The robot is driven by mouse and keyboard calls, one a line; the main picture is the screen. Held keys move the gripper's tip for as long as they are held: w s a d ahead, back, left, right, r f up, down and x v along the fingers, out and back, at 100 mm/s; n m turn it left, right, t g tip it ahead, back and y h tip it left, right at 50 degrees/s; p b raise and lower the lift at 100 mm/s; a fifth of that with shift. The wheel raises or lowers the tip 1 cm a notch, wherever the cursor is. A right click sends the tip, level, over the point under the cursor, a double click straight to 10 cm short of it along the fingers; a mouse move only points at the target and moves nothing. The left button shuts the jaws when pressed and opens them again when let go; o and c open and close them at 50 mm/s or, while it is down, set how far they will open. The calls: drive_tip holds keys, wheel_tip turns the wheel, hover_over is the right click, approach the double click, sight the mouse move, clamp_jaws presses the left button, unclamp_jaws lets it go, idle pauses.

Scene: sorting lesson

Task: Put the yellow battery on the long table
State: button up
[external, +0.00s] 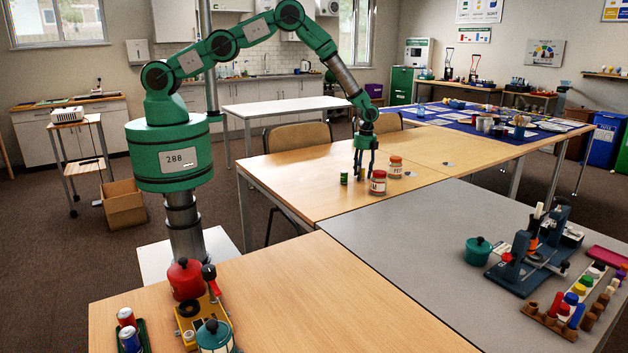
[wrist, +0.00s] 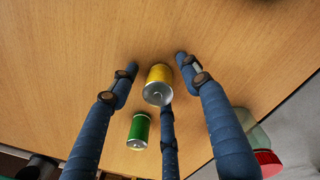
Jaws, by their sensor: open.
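The yellow battery (wrist: 158,84) is on a wooden tabletop (wrist: 60,60) in the wrist view, its silver end facing the camera. My gripper (wrist: 160,72) is open, with its three dark fingers around the yellow battery; no firm grip shows. In the external view my gripper (external: 363,172) points down over the middle wooden table (external: 290,178), and I cannot make out the yellow battery there. A green battery (external: 344,178) stands just left of my gripper; it also shows in the wrist view (wrist: 138,131). I cannot tell which table is called the long one.
A red-lidded jar (external: 377,187) and an orange-lidded jar (external: 395,170) stand close to the right of my gripper. A grey table (external: 400,240) adjoins in front, with a green pot (external: 478,252). A white table (external: 285,105) and a blue-covered table (external: 480,127) stand behind.

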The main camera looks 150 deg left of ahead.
clamp_jaws()
drive_tip(key=shift+r, duration=0.15)
drive_tip(key=shift+r, duration=0.65)
drive_tip(key=shift+s+d+r, duration=0.1)
drive_tip(key=shift+d+r, duration=0.1)
drive_tip(key=shift+r, duration=0.35)
drive_tip(key=shift+s+d+r, duration=0.1)
drive_tip(key=shift+d+r, duration=0.1)
drive_tip(key=shift+r, duration=0.3)
drive_tip(key=s+d, duration=0.2)
drive_tip(key=d, duration=0.2)
drive_tip(key=s+d+r, duration=0.1)
drive_tip(key=s+d, duration=0.1)
drive_tip(key=d, duration=0.3)
drive_tip(key=s+d, duration=0.2)
drive_tip(key=d, duration=0.2)
drive_tip(key=shift+s+d+r+p, duration=0.15)
drive_tip(key=shift+s+d+p, duration=0.1)
drive_tip(key=shift+s+p, duration=0.15)
